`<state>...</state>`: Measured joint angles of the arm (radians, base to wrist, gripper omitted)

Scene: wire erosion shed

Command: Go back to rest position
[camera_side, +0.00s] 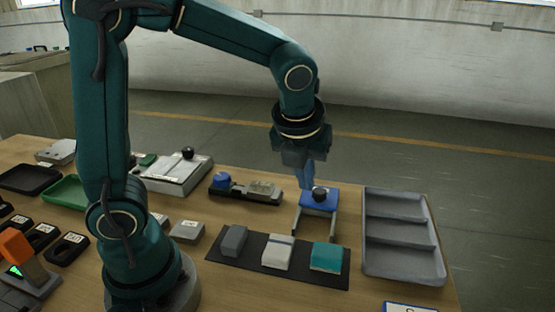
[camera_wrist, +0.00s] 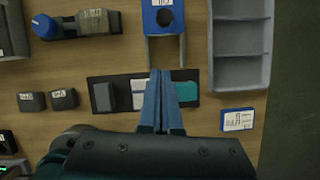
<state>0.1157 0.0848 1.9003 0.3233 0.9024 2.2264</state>
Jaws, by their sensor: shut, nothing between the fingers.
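My gripper (camera_side: 306,176) hangs from the teal arm above the right part of the table, with its fingers pointing down. In the side view its fingers are close to the blue block with a black knob (camera_side: 319,198), and I cannot tell the exact gap. In the wrist view my gripper (camera_wrist: 161,78) shows two long blue fingers closed together with nothing between them. They hide part of the dark mat (camera_wrist: 122,79).
The mat holds a grey block (camera_side: 234,240), a white block (camera_side: 277,252) and a teal block (camera_side: 326,257). A grey compartment tray (camera_side: 403,275) stands at the right edge. A holder with a blue knob (camera_side: 221,181) lies left of the blue block. Small black boxes and an orange-topped device (camera_side: 16,244) are at left.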

